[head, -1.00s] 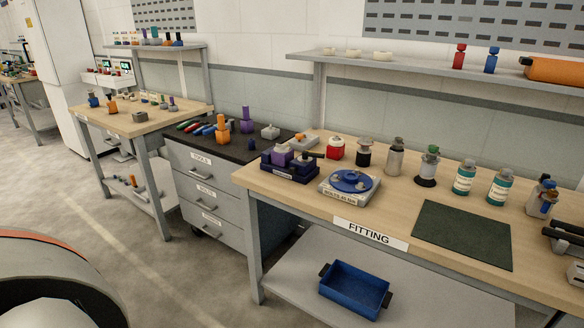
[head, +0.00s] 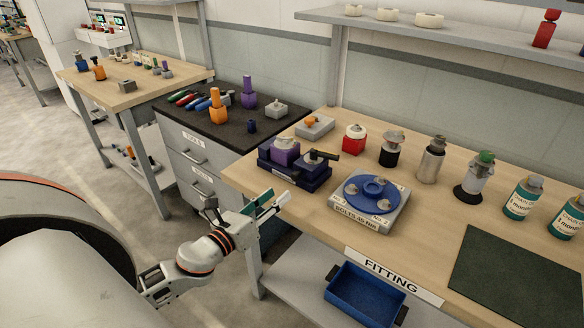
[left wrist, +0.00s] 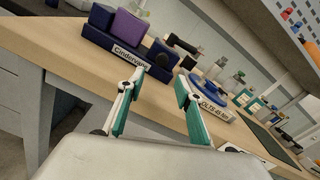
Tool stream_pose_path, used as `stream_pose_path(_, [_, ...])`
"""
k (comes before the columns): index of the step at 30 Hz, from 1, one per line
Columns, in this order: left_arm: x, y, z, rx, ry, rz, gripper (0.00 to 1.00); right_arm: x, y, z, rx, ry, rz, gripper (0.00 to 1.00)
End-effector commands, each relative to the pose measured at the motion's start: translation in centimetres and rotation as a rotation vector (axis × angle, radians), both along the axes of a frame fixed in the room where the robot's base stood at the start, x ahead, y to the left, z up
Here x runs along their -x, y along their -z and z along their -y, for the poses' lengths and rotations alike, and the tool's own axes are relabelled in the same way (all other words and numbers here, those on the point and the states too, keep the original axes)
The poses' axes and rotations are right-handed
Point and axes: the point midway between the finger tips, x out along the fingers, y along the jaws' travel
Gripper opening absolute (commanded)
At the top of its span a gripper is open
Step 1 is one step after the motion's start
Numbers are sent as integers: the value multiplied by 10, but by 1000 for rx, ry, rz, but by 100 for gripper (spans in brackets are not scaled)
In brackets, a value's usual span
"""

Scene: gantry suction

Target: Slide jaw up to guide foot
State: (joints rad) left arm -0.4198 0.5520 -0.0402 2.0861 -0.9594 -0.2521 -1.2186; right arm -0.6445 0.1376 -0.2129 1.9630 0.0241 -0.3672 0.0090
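A dark blue fixture (head: 296,178) sits at the left end of the fitting bench. It carries a purple block (head: 285,150) with a grey top, and to its right a dark block with a black handle (head: 322,156). Which part is the jaw and which the guide foot I cannot tell. In the left wrist view the fixture (left wrist: 98,38) bears a label starting "Cinder", with the purple block (left wrist: 130,27) on it. My left gripper (head: 273,200) is in front of the bench's left edge, apart from the fixture. Its green-padded fingers (left wrist: 157,82) are spread with nothing between them. My right gripper is out of view.
A blue round plate on a grey base (head: 369,196) stands right of the fixture. Behind are a grey block with an orange knob (head: 314,127) and a red jar (head: 354,139). A dark green mat (head: 512,271) lies right. A blue bin (head: 363,292) is on the lower shelf.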

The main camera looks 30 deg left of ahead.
Motion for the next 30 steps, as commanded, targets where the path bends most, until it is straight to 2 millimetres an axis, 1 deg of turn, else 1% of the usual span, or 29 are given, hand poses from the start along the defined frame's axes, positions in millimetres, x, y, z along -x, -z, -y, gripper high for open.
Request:
stream_pose_path(3, [-4,-6,-1,-46,4,14,35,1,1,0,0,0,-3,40])
stream_pose_path(7, [-14,-7,0,-49,4,17,35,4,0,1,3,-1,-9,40])
stream_pose_path(15, [-51,-8,3,-46,4,17,35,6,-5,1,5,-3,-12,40])
stream_pose_path(21, [-72,-6,4,-44,4,15,35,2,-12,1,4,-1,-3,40])
stream_pose_path(25, [-78,-5,5,-44,4,14,35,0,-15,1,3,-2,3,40])
stream_pose_path(30, [-80,-5,6,-43,4,13,35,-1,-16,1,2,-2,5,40])
